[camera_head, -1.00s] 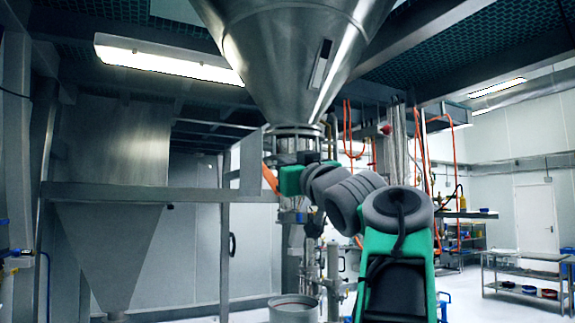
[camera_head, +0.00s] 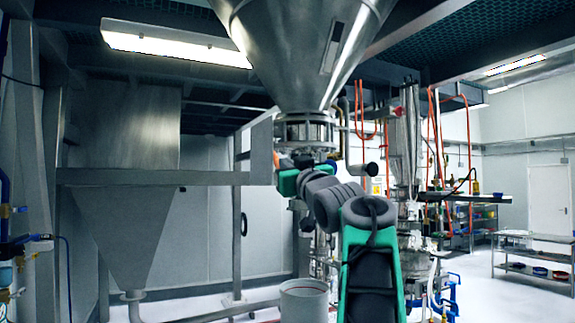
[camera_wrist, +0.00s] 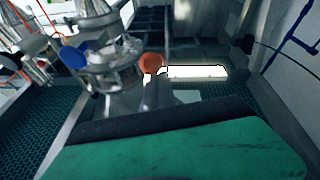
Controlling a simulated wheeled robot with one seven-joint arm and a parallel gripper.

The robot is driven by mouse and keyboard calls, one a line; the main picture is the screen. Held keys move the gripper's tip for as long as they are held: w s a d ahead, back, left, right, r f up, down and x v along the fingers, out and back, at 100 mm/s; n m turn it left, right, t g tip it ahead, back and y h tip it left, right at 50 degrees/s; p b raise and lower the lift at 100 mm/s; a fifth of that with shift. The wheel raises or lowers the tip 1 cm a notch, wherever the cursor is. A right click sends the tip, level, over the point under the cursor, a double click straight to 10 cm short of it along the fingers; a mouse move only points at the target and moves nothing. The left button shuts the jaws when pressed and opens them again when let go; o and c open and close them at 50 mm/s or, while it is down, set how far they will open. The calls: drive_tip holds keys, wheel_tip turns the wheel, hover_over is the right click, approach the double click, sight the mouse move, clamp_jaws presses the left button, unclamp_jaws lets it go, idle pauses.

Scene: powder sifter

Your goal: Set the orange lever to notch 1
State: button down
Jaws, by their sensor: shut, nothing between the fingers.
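The orange lever (camera_head: 276,160) shows only as a small orange piece under the steel hopper, at the left of the valve collar. In the wrist view its round orange end (camera_wrist: 151,63) is just beyond my fingertips. My gripper (camera_wrist: 156,76) is shut and empty, close to the orange end; I cannot tell whether they touch. In the head view my green and grey arm reaches up to the valve, and its wrist hides part of the lever. The notch marks are not readable in either view.
The steel hopper (camera_head: 305,50) hangs above the valve collar (camera_head: 306,132). A blue round knob (camera_wrist: 73,57) sits left of the orange end. A steel frame beam (camera_head: 160,177) runs left of my wrist. An open grey drum (camera_head: 304,301) stands below.

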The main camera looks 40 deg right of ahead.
drive_tip(key=f, duration=0.1)
drive_tip(key=w+f+b, duration=0.1)
drive_tip(key=shift+w+d+f+b, duration=0.15)
drive_tip(key=shift+f+b, duration=0.15)
drive_tip(key=shift+f, duration=0.05)
drive_tip(key=shift+w+d+f, duration=0.1)
drive_tip(key=shift+w, duration=0.05)
